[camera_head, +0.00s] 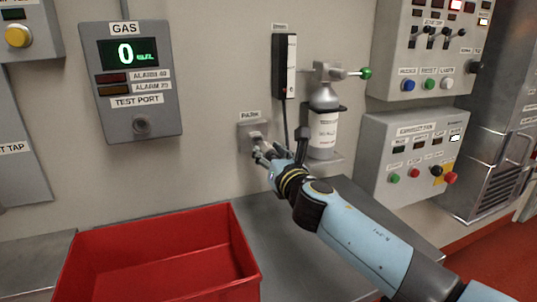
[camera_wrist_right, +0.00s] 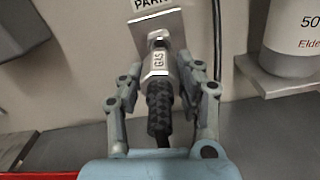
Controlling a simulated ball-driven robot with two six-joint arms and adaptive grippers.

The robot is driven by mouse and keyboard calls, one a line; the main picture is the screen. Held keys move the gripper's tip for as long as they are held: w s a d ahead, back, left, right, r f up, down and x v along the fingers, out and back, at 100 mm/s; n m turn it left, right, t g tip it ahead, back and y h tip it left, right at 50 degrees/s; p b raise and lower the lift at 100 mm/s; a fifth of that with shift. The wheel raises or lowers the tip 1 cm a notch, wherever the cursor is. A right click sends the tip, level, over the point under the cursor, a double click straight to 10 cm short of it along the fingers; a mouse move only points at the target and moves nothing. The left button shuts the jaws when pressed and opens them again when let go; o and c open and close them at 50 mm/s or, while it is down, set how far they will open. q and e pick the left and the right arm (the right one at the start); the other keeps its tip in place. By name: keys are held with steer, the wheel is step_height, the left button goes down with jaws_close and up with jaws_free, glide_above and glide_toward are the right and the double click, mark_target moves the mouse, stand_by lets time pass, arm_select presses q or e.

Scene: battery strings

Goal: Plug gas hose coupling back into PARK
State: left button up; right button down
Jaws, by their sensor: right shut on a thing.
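My right gripper (camera_head: 264,153) is at the PARK holder on the wall, its two fingers closed on either side of the gas hose coupling. In the wrist view the coupling (camera_wrist_right: 157,64) is a silver sleeve marked GAS with a black ribbed grip and hose (camera_wrist_right: 160,108) below it. The fingers (camera_wrist_right: 160,72) hold it near the sleeve. The coupling's tip points at the grey PARK plate (camera_wrist_right: 140,25) and overlaps its fitting; I cannot tell whether it is seated. The PARK plate (camera_head: 246,131) is partly hidden by my gripper in the head view. My left gripper is not in view.
A gas panel (camera_head: 170,110) with a TEST PORT and a display reading 0 hangs left. A gas cylinder (camera_head: 322,135) on a bracket stands close right of my gripper. A red bin (camera_head: 245,255) sits below left. Control boxes (camera_head: 375,150) are at right.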

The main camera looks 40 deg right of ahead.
steer(key=shift+x, duration=1.75)
steer(key=c, duration=0.8)
jaws_free()
steer(key=shift+s+a+f, duration=0.1)
steer(key=shift+s, duration=0.15)
steer(key=v, duration=1.1)
steer(key=shift+s, duration=0.25)
